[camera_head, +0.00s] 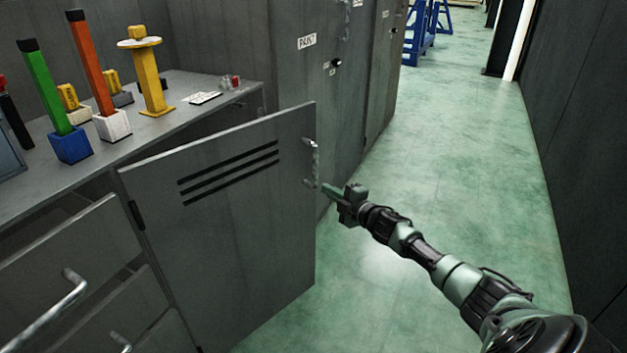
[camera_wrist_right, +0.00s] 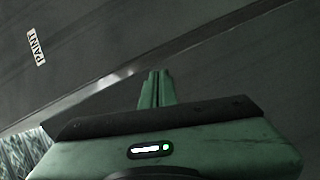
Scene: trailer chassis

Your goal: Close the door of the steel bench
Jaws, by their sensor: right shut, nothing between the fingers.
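The steel bench (camera_head: 195,108) stands at the left with its grey door (camera_head: 235,225) swung wide open. The door has three dark vent slots and a metal handle (camera_head: 316,160) near its free edge. My right gripper (camera_head: 328,188) is at that free edge, just below and beside the handle; I cannot tell whether it touches the door. In the right wrist view its fingers (camera_wrist_right: 155,88) are together with nothing between them, close to a grey panel edge. My left gripper is not in view.
Drawers with handles (camera_head: 65,300) are at the lower left. Coloured posts, such as a red one (camera_head: 90,65), stand on the bench top. A grey cabinet labelled PAINT (camera_head: 307,42) stands behind the door. The green floor (camera_head: 460,170) to the right is clear, up to a dark wall.

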